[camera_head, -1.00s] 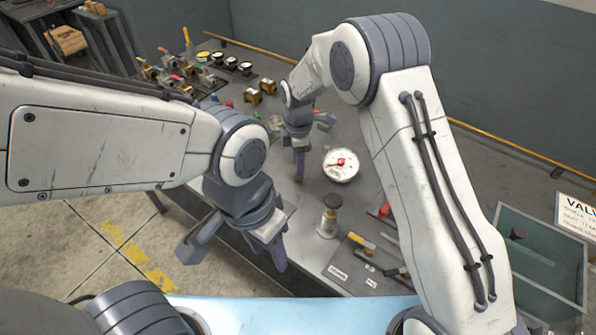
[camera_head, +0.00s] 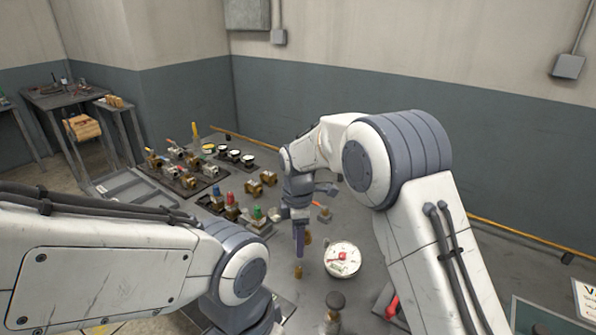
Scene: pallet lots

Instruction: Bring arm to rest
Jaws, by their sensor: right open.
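My right arm (camera_head: 420,200) comes in from the right and bends over the table. Its right gripper (camera_head: 311,226) hangs down above the table, open, with nothing seen between its fingers. It is just left of a round white gauge (camera_head: 342,259). My left arm (camera_head: 110,260) reaches in from the left, with its wrist (camera_head: 240,285) at the bottom edge. The left gripper is below the frame and hidden.
The grey table (camera_head: 400,280) holds several valves (camera_head: 180,170), brass fittings (camera_head: 262,183), and red, blue and green-topped parts (camera_head: 240,208). A dark-capped part (camera_head: 335,303) stands below the gauge. Walls close off the back. A side bench (camera_head: 70,98) stands far left.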

